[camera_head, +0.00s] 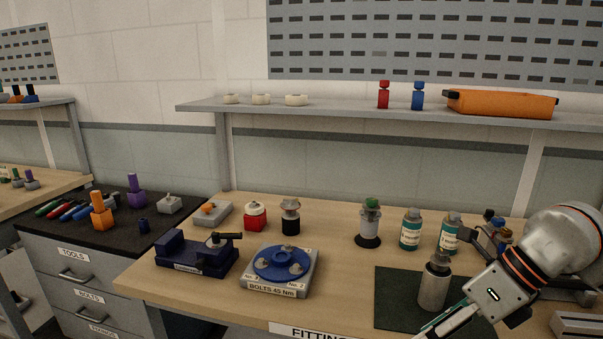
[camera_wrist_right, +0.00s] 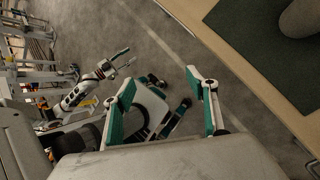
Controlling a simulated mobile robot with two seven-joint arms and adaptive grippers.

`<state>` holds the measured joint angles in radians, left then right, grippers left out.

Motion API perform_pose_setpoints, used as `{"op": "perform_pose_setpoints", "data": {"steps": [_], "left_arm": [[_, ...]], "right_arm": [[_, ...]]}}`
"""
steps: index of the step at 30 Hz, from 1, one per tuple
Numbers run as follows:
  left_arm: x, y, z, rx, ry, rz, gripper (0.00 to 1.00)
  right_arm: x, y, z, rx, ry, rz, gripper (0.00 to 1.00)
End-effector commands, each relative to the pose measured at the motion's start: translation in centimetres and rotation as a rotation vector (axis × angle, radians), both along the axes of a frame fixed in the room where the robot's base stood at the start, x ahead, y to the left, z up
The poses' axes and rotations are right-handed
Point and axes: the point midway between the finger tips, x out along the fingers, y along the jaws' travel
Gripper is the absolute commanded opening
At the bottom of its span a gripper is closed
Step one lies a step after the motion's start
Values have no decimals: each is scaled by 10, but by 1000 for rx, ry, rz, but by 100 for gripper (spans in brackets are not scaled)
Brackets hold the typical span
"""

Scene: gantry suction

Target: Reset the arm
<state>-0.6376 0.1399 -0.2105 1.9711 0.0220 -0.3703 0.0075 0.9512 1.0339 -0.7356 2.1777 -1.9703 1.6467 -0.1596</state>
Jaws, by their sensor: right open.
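My right arm comes in from the right in the head view, over the front right of the workbench (camera_head: 215,315). Its gripper (camera_head: 442,322) points down and left and is partly cut off by the bottom edge. In the right wrist view, the right gripper (camera_wrist_right: 161,82) is open, with its teal-padded fingers well apart and nothing between them. Floor shows beyond them. My left gripper is outside the head view. A small white arm in the right wrist view seems to be my left one, its gripper (camera_wrist_right: 122,57) empty with fingers apart.
A grey cylinder (camera_head: 433,287) stands on the dark green mat (camera_head: 395,300), close beside the right gripper. Teal-labelled bottles (camera_head: 411,230) stand behind. A blue disc fixture (camera_head: 282,263) and a dark blue vise (camera_head: 195,258) are further left. A shelf (camera_head: 340,113) runs above.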

Motion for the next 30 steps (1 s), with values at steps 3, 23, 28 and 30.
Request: {"op": "perform_pose_setpoints", "data": {"steps": [3,23,28,30], "left_arm": [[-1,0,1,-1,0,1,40],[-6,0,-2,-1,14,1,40],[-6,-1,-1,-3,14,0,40],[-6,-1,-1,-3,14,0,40]], "right_arm": [[-21,54,-8,212,91,58,57],[33,118,-11,1577,779,-733,57],[48,70,-109,1734,963,-1223,57],[41,54,-153,1754,1026,-1412,57]]}}
